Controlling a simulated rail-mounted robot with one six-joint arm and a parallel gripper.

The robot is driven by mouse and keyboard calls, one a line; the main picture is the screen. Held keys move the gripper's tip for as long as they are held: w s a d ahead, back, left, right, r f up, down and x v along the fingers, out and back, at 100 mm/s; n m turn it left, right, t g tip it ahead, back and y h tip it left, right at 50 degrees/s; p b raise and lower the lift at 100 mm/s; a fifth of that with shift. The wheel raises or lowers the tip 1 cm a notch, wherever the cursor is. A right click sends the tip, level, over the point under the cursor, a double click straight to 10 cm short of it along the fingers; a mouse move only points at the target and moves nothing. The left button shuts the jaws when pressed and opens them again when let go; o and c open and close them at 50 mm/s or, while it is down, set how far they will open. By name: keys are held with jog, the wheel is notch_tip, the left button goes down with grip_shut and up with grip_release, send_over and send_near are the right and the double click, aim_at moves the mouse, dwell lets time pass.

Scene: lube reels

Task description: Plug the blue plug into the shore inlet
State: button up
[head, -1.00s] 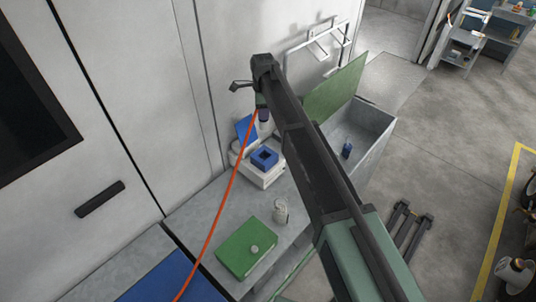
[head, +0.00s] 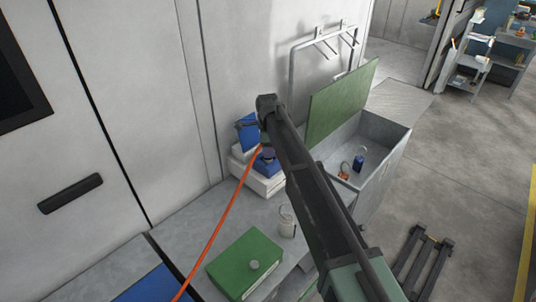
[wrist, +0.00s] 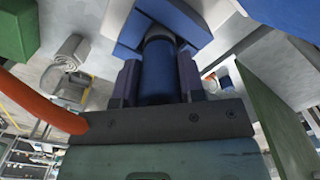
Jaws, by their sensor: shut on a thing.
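My gripper (wrist: 158,85) is shut on the blue plug (wrist: 158,68), a blue cylinder with a dark grey end, held between two dark fingers. An orange cable (head: 222,212) runs from the gripper end down to the lower left. The shore inlet (head: 265,168) is a blue square socket on a white box, with a blue lid (head: 248,132) standing open behind it. In the head view the plug is right over the inlet. In the wrist view the plug's far end meets the blue inlet (wrist: 160,12); I cannot tell how deep it sits.
At right is an open grey chest (head: 390,138) with a raised green lid (head: 342,102); small items lie inside. A wall stands close behind the inlet.

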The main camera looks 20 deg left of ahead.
jog(key=o, duration=1.1)
jog(key=shift+o, duration=0.2)
